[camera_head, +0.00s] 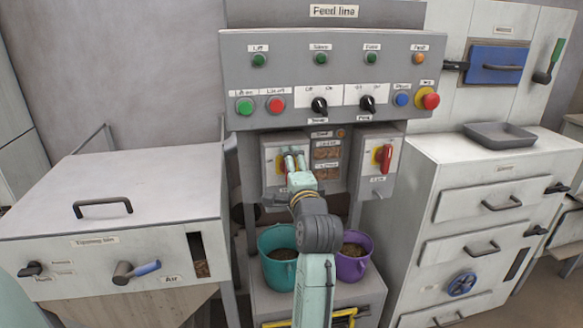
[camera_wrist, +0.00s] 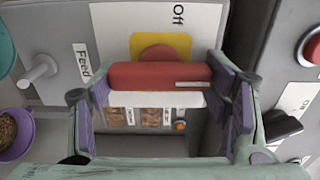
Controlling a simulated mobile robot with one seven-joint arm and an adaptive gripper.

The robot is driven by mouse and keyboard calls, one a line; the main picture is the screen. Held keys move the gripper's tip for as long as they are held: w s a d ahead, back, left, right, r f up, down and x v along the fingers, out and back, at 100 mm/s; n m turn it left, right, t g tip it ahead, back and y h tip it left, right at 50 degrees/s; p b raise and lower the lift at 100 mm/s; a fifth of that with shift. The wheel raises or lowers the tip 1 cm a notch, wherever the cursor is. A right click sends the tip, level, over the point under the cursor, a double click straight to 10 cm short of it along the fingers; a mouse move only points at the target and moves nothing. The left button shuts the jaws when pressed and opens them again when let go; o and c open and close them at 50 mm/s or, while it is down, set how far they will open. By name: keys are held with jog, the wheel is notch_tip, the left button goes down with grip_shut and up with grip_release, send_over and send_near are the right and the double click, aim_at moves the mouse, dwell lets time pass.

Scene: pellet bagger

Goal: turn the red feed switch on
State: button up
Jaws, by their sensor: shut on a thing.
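The red feed switch (camera_wrist: 150,74) is a red bar handle on a round red hub over a yellow plate, mounted on a pale switch box (camera_wrist: 115,25). In the wrist view the bar lies across the picture, with a pale mark near its right end. "Off" is printed above it and a "Feed" label is at the left. My gripper (camera_wrist: 170,92) is shut on the bar, with purple pads at its two ends. In the head view my gripper (camera_head: 294,162) covers most of the switch; a bit of red and yellow shows behind the fingers.
A second red switch (camera_head: 384,157) on a yellow plate sits on a box to the right. Knobs and buttons line the panel (camera_head: 330,75) above. A teal bucket (camera_head: 276,268) and a purple bucket (camera_head: 352,266) stand below my arm.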

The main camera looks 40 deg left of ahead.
dwell(0.5)
jog(key=o, duration=1.2)
jog(key=shift+c, duration=0.2)
jog(key=v, duration=1.2)
